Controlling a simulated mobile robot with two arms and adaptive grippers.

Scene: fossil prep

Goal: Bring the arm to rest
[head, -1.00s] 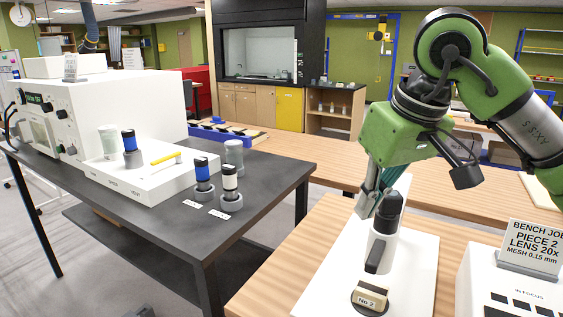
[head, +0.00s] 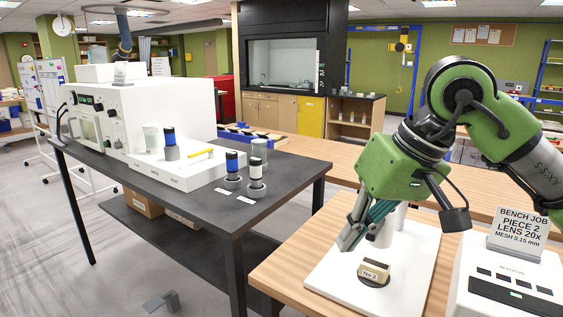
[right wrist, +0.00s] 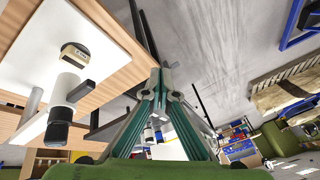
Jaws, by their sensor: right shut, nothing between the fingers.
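My right gripper (head: 347,238) is shut and empty, hanging in the air with its fingers pointing down and left. In the head view it is in front of a white stand with a broad base plate (head: 412,262) and partly hides its column. In the right wrist view the fingertips (right wrist: 160,76) are together, and the stand's dark-tipped tube (right wrist: 62,115) is to their left, apart from them. A small block marked "No 2" (head: 374,270) sits on the stand's base. My left gripper is not in view.
A sign reading "BENCH JOB, PIECE 2, LENS 20x" (head: 520,229) stands by a white console (head: 490,290) at right. A dark table (head: 290,185) at left bears a white machine (head: 165,105) and several capped cylinders. A floor gap separates it from the wooden bench (head: 285,268).

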